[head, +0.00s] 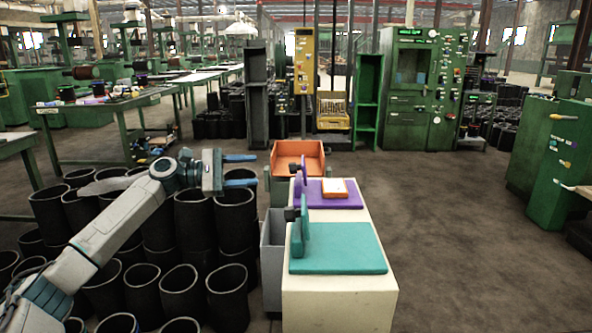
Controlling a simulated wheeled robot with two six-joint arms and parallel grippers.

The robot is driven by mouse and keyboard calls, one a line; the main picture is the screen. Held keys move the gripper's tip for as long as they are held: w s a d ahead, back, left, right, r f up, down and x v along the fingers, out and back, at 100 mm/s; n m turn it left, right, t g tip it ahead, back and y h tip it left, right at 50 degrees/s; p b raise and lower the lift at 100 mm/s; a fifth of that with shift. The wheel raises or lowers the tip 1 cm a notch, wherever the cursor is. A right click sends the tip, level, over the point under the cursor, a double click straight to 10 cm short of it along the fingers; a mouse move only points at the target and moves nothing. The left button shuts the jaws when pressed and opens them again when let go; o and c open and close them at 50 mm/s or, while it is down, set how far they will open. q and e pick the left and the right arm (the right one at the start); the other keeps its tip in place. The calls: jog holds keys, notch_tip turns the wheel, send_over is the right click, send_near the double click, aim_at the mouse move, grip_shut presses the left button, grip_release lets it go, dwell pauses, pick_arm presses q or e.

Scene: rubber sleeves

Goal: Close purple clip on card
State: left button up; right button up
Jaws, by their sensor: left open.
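The purple clip (317,201) sits on the far part of a white block-like stand (340,303). Its flat purple base lies on the stand, and its upright purple plate (303,172) stands at the left edge, raised away from the base. An orange and white card (340,188) lies on the purple base. My left gripper (247,170) is open, its two blue fingers pointing right. In the picture it is left of the purple clip, with a gap between them, and nothing shows between its fingers. My right gripper is not in view.
A teal clip (345,249) with an upright teal plate is on the stand's near part. An orange bin (298,151) stands behind. A grey bin (272,255) is left of the stand. Several black rubber sleeves (228,290) crowd the left. The floor at right is clear.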

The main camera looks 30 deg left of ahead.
pick_arm(q)
jog(key=p+x, duration=0.1)
jog(key=x, duration=0.9)
jog(key=shift+p, duration=0.35)
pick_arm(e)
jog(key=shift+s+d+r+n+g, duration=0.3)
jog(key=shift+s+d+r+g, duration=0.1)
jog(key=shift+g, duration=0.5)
pick_arm(q)
jog(key=shift+d, duration=0.1)
jog(key=c, duration=1)
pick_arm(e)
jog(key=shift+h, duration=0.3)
